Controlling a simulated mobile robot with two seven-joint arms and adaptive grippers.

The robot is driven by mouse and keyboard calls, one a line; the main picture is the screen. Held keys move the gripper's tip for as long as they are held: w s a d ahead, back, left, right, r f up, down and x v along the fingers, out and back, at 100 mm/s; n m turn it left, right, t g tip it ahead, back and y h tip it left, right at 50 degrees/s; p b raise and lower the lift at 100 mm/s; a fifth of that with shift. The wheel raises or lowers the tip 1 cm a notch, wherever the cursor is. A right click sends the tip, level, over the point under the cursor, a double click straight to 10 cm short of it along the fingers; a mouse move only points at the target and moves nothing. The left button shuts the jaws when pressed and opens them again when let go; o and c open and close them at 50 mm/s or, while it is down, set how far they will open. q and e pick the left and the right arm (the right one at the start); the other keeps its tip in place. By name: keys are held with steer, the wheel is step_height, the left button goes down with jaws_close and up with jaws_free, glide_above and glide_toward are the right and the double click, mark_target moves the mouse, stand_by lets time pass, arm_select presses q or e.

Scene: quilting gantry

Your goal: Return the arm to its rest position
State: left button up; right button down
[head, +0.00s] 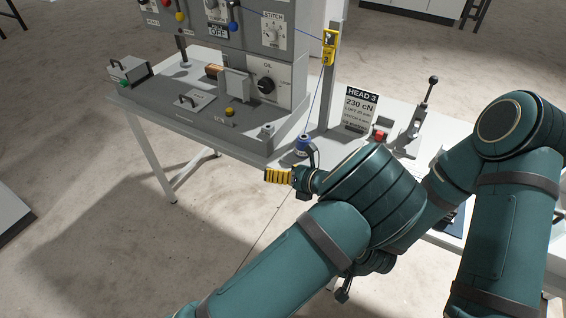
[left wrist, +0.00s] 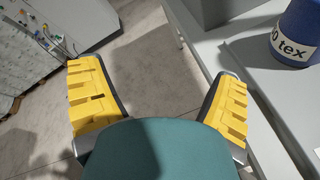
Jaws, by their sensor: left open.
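My left gripper (head: 280,176) shows at the front edge of the bench, with a yellow ribbed finger pad visible; my own arm hides part of it. In the left wrist view the two yellow-padded fingers stand wide apart, and the left gripper (left wrist: 160,75) is open with nothing between them but floor. A blue thread spool (head: 303,147) stands on the bench just beyond the gripper. The spool (left wrist: 297,34) is at the upper right of the left wrist view, apart from the fingers. My right gripper is not visible.
The bench (head: 232,138) carries a grey machine (head: 268,68) with dials and levers. A post with a yellow thread tensioner (head: 329,47) rises beside it. A "HEAD 3" card (head: 359,108), a red button (head: 379,136) and a black-knobbed lever (head: 424,100) stand to the right. Open floor lies at front left.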

arm_select(q)
steer(key=s+a+f+n+g+h, duration=0.3)
steer(key=s+a+f+n+g, duration=0.3)
steer(key=f, duration=0.4)
steer(key=s+f+n+g+h, duration=0.3)
steer(key=s+f+n+h, duration=0.4)
steer(key=s, duration=0.4)
steer(key=s+r+n+t+h, duration=0.1)
steer(key=n+h, duration=0.1)
steer(key=n, duration=0.4)
steer(key=s+n+t+h+b, duration=0.1)
steer(key=s+n, duration=0.1)
steer(key=n, duration=0.5)
steer(key=s+d+r+n+t+h, duration=0.1)
steer(key=n+h, duration=0.1)
steer(key=n, duration=0.5)
steer(key=shift+s+r+t+h, duration=0.3)
steer(key=shift+r, duration=0.05)
steer(key=shift+c, duration=0.3)
